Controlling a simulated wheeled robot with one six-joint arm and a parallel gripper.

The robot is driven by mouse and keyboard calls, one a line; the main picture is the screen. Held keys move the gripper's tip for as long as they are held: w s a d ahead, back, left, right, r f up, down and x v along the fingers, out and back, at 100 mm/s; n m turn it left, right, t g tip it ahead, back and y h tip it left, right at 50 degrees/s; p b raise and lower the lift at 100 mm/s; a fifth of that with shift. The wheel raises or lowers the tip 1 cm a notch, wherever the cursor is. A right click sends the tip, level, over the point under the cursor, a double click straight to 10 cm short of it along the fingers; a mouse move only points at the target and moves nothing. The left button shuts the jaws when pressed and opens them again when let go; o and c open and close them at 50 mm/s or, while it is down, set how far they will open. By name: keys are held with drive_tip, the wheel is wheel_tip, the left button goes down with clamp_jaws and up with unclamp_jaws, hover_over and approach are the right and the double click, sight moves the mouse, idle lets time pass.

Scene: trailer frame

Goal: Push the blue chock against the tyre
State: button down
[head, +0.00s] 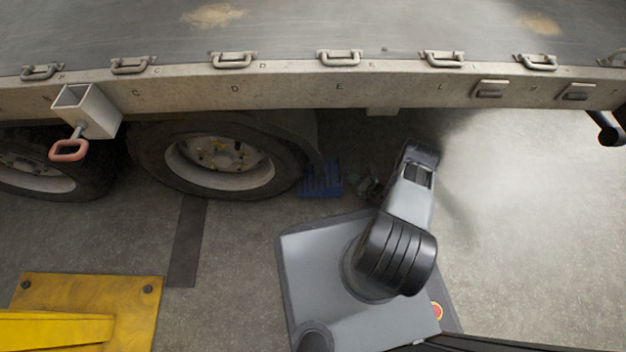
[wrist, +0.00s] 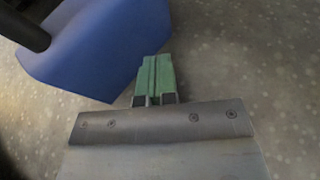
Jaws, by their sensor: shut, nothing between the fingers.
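The blue chock (head: 321,180) stands on the floor at the right side of the nearer tyre (head: 288,166), under the trailer edge. I cannot tell whether chock and tyre touch. My gripper (head: 364,188) is low, just right of the chock, and looks dark and small in the head view. In the wrist view the green fingers (wrist: 154,76) are shut together and empty. The chock's blue body (wrist: 95,45) fills the upper left there, close beside the fingertips. Whether the fingertips touch it is unclear.
The trailer side rail (head: 290,88) runs above the wheels, with a hollow bracket (head: 88,110) and a red-handled pin (head: 68,150) at left. A yellow plate (head: 130,290) lies at front left. A dark strip (head: 187,240) crosses the floor. Floor at right is clear.

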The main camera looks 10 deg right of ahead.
sight(312, 179)
drive_tip(key=shift+w+a, duration=0.45)
drive_tip(key=shift+a, duration=1.9)
drive_tip(key=shift+w+a, duration=0.45)
drive_tip(key=shift+a, duration=1.9)
drive_tip(key=shift+w+a, duration=0.45)
drive_tip(key=shift+a, duration=1.9)
drive_tip(key=shift+w+a, duration=0.15)
drive_tip(key=shift+a, duration=0.4)
drive_tip(key=shift+w+a, duration=0.15)
drive_tip(key=shift+a, duration=0.5)
drive_tip(key=shift+w+a+r, duration=0.15)
drive_tip(key=shift+w+a, duration=0.1)
drive_tip(key=shift+w, duration=0.05)
drive_tip(key=shift+s+d+r, duration=0.15)
drive_tip(key=shift+d+r, duration=0.05)
drive_tip(key=shift+d, duration=0.35)
drive_tip(key=shift+s+d+r, duration=0.15)
drive_tip(key=shift+d, duration=0.35)
drive_tip(key=d, duration=0.2)
drive_tip(key=s+d, duration=0.1)
drive_tip(key=d, duration=0.1)
drive_tip(key=shift+d+r, duration=0.1)
drive_tip(key=shift+r, duration=0.15)
drive_tip(key=shift+s+d+r, duration=0.15)
drive_tip(key=shift+s+d, duration=0.05)
drive_tip(key=shift+d, duration=0.5)
drive_tip(key=shift+s+d+r, duration=0.1)
drive_tip(key=shift+s+d, duration=0.05)
drive_tip(key=shift+d, duration=0.5)
